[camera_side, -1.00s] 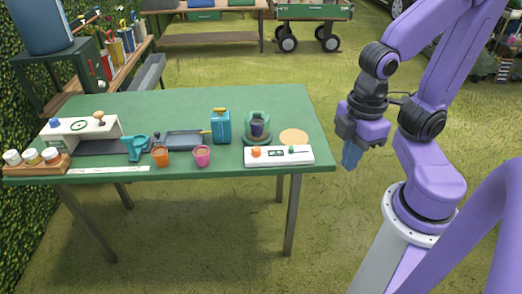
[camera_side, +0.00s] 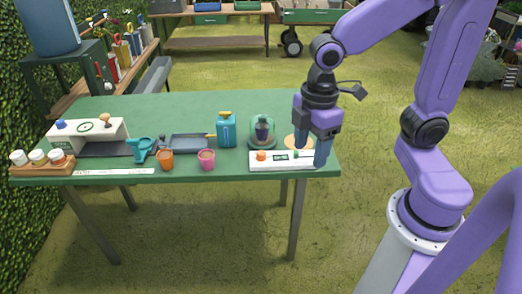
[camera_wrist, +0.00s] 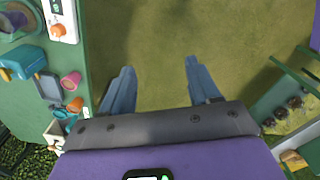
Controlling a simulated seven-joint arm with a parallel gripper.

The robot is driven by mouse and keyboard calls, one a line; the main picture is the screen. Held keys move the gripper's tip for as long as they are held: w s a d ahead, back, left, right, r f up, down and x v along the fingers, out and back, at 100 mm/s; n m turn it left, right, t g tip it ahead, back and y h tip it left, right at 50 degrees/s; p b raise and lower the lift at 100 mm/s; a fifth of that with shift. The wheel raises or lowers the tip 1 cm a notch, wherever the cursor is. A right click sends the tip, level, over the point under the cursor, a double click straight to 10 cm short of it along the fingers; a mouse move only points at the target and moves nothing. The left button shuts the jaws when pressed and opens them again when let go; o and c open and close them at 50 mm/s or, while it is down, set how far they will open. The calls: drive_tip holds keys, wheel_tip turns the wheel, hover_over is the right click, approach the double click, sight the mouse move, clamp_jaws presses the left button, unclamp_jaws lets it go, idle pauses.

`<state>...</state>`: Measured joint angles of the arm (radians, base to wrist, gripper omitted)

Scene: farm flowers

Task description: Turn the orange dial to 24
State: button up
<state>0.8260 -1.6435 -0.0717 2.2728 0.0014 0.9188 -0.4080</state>
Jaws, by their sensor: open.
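The orange dial (camera_side: 262,155) sits on the left part of a white control panel (camera_side: 257,165) near the front right edge of the green table. The panel has a small green display (camera_side: 281,157) in its middle. My gripper (camera_side: 311,158) is at the panel's right end in the side view, apart from the dial. In the wrist view my gripper (camera_wrist: 158,80) is open and empty, with its blue fingers over the grass. There the orange dial (camera_wrist: 59,30) and the panel's display (camera_wrist: 56,6) show at the top left. The number on the display is too small to read.
Left of the panel stand a pink pot (camera_side: 206,160), an orange pot (camera_side: 166,160) and a blue can (camera_side: 226,130). A glass dome (camera_side: 262,130) stands behind the panel. A wooden disc (camera_side: 296,141) lies behind my gripper. The front table edge is close.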

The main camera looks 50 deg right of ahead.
drive_tip(key=w+d+f+n, duration=0.2)
drive_tip(key=w+d, duration=0.1)
drive_tip(key=w, duration=1.1)
drive_tip(key=n, duration=0.2)
approach(261, 152)
wheel_tip(261, 152, down, 9)
drive_tip(key=shift+a+r, duration=0.15)
drive_tip(key=c, duration=1)
